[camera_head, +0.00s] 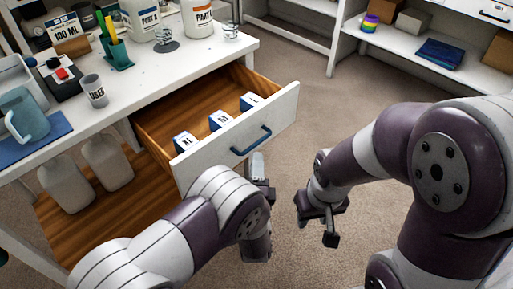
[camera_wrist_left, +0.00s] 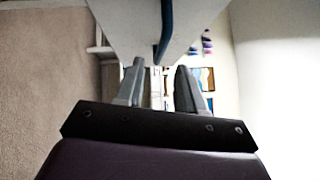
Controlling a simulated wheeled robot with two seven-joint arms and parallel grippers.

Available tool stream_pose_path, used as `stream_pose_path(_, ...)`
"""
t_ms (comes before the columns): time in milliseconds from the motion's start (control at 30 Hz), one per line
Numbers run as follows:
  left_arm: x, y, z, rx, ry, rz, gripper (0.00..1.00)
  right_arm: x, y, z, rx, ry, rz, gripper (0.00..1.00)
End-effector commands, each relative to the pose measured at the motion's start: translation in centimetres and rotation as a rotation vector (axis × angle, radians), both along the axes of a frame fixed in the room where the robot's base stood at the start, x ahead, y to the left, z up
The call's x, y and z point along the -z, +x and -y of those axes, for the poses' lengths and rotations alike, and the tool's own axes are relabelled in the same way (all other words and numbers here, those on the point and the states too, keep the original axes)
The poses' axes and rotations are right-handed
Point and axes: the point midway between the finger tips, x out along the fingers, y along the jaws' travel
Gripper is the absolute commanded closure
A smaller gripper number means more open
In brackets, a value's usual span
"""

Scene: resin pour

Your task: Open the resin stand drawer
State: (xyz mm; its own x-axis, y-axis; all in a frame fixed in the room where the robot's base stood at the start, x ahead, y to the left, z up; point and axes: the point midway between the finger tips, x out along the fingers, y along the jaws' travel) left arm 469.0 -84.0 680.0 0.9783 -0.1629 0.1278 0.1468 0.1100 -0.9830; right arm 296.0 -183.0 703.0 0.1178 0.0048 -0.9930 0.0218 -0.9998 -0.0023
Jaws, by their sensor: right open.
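The resin stand drawer (camera_head: 222,145) is pulled out from the white stand (camera_head: 60,140), showing its wooden inside. Its white front has a blue bar handle (camera_head: 251,140). My left gripper (camera_head: 258,165) is just in front of the drawer front, slightly below and right of the handle. In the left wrist view its two fingers (camera_wrist_left: 160,68) are apart, with the blue handle (camera_wrist_left: 165,28) ahead of the gap between them; I see no grip on it. My right gripper (camera_head: 322,215) is open and empty, right of the drawer over the floor.
Several small labelled boxes (camera_head: 220,120) lie in the drawer. The stand top holds a cup (camera_head: 94,91), a blue pitcher (camera_head: 24,115) and white containers (camera_head: 200,18). Two jugs (camera_head: 107,160) stand on the lower shelf. Carpet (camera_head: 340,120) right of the drawer is clear.

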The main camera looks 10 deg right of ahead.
Motion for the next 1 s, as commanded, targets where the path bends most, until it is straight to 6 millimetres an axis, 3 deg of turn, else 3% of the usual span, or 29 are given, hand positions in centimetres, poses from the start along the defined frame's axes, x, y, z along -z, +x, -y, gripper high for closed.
stream_pose_path(100,0.2,-3.1,-0.4,0.004,0.004,-0.002,0.62,-0.9,0.0,0.0,0.0,0.0,0.0,0.57)
stream_pose_path(300,0.8,-6.1,-1.0,0.002,0.002,-0.001,0.62,-1.3,0.0,0.0,0.0,0.0,0.0,0.57)
stream_pose_path(900,0.9,-6.5,-1.1,0.002,-0.015,-0.003,0.62,-1.3,0.0,0.0,0.0,0.0,0.0,0.57)
stream_pose_path(967,1.7,-6.4,-1.1,0.009,-0.077,-0.053,0.62,-1.3,0.0,0.0,0.0,0.0,0.0,0.57)
stream_pose_path(1000,3.5,-6.4,-0.9,0.023,-0.152,-0.152,0.62,-1.3,0.0,0.0,0.0,0.0,0.0,0.57)
